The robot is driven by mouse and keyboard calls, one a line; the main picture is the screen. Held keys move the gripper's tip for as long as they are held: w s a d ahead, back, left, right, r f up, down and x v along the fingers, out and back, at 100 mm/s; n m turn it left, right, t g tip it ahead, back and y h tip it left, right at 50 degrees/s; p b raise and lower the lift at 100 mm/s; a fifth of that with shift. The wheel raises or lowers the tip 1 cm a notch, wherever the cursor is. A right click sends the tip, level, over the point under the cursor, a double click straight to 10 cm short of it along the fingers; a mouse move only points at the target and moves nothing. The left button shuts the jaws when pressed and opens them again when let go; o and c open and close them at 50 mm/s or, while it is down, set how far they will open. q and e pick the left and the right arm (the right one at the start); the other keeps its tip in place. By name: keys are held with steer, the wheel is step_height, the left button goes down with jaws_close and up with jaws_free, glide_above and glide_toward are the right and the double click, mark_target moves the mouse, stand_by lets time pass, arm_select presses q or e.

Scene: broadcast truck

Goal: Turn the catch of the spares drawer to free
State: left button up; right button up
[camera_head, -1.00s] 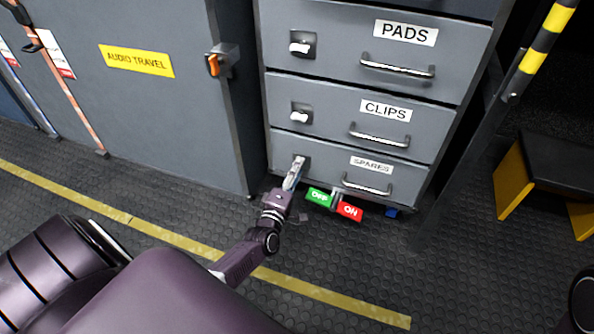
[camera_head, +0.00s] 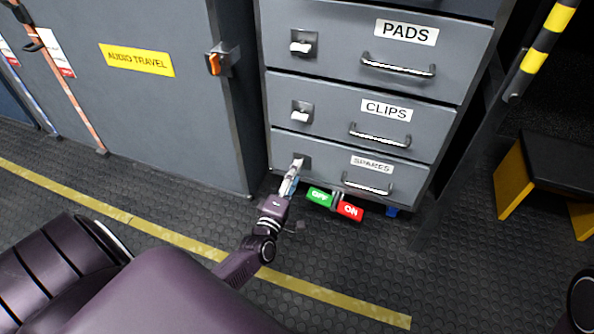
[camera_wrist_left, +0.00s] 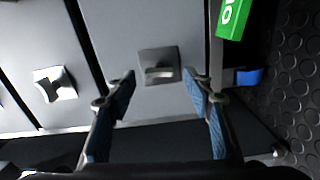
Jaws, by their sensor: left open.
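The spares drawer (camera_head: 335,182) is the lowest grey drawer, with a white SPARES label, and it is closed. Its catch (camera_wrist_left: 158,72) is a pale knob on a square grey plate in the left wrist view. The knob lies crosswise to the one on the CLIPS drawer. In the head view the catch plate (camera_head: 304,162) is partly covered by my fingers. My left gripper (camera_wrist_left: 160,88) is open, its blue-padded fingers on either side of the catch with gaps on both sides. It also shows in the head view (camera_head: 291,180). My right gripper is not visible.
The CLIPS drawer (camera_head: 335,120) and PADS drawer (camera_head: 340,50) sit above, with their own catches. A green OFF tag (camera_head: 319,197) and red ON tag (camera_head: 350,211) stick out below the spares drawer. A yellow-sided step (camera_head: 510,180) stands right. Ribbed floor in front is open.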

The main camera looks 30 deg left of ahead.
arm_select(q)
steer(key=v, duration=0.9)
steer(key=shift+s, duration=0.2)
